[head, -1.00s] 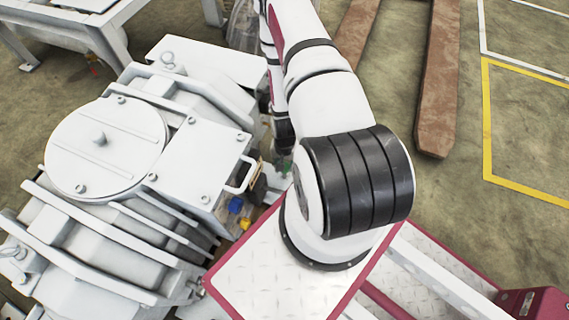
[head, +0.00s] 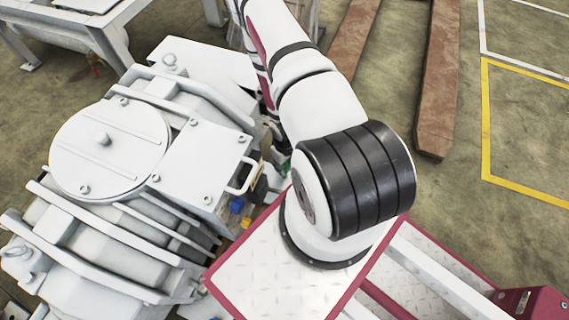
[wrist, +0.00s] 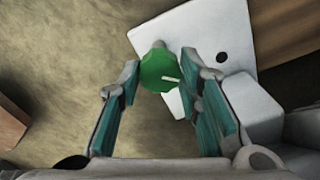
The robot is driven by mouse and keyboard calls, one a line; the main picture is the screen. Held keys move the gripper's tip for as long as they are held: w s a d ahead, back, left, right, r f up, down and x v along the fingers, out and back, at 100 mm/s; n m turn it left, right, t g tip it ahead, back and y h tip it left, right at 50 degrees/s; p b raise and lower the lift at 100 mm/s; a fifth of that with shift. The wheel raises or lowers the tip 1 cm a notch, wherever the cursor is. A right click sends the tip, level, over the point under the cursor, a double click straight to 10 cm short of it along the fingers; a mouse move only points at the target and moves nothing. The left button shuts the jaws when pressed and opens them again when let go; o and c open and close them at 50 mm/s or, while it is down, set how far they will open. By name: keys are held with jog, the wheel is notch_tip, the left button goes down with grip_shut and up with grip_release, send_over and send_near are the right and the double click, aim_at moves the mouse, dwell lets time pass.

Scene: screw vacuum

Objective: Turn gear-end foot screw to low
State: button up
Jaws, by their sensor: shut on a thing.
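The screw vacuum pump (head: 210,190) is a large white machine at the left of the head view. In the wrist view, a round green screw head (wrist: 157,72) with a short white mark sits between my fingertips, over a white plate (wrist: 215,50) with a dark hole. The mark points right and slightly down. My gripper (wrist: 160,75), with teal finger pads, is shut on the green screw. No low marking is legible. In the head view my arm and the pump hide most of the gripper.
Small blue and yellow parts (head: 237,205) sit at the pump's right side, beside a handle (head: 243,178). Rust-brown beams (head: 437,80) lie on the floor behind my arm. A white frame (head: 95,35) stands at the back left. Open floor (head: 520,120) lies at the right.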

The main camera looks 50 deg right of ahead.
jog(key=shift+n, duration=1.1)
jog(key=o, duration=1.1)
jog(key=shift+o, duration=0.2)
jog(key=shift+r, duration=0.15)
notch_tip(320, 180, up, 12)
jog(key=shift+s+f, duration=0.1)
jog(key=shift+f, duration=0.1)
